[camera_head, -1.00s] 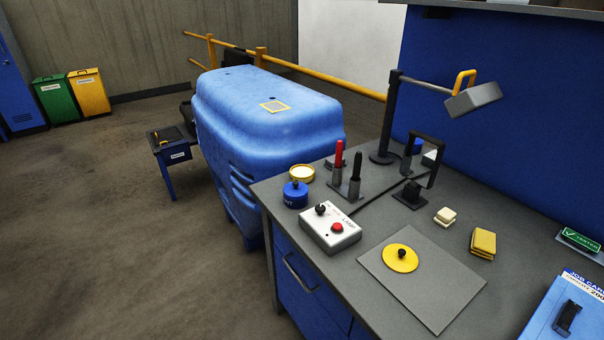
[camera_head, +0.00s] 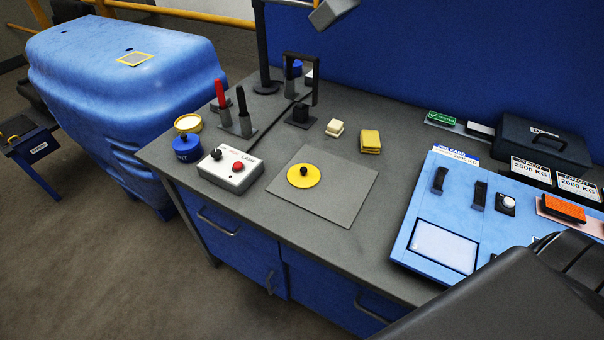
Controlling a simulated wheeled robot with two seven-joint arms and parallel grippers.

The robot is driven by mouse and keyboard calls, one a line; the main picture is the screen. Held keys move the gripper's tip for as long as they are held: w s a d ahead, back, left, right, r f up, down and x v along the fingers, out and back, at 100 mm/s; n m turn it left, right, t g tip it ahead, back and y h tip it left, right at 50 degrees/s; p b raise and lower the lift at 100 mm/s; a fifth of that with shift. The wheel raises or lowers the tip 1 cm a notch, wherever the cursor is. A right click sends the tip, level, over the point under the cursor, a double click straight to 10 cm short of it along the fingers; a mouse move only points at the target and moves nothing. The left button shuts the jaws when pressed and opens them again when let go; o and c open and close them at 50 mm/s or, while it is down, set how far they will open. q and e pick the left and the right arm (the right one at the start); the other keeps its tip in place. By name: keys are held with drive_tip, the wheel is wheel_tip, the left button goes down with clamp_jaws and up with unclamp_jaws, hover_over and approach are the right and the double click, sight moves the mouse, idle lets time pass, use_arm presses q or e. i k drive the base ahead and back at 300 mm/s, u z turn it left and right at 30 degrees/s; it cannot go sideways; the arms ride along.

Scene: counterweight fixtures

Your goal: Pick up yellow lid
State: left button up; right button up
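The yellow lid (camera_head: 296,180) is a flat round disc with a small black knob (camera_head: 304,171) on top. It lies on a thin grey mat (camera_head: 342,193) on the workbench, near the middle of the view. Nothing covers it. Neither of my grippers shows in the head view.
A white control box (camera_head: 230,170) with a red button stands left of the mat. A blue panel (camera_head: 423,208) lies right.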

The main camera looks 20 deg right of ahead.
sight(301, 176)
drive_tip(key=u, duration=0.45)
drive_tip(key=k, duration=0.85)
drive_tip(key=u, duration=0.15)
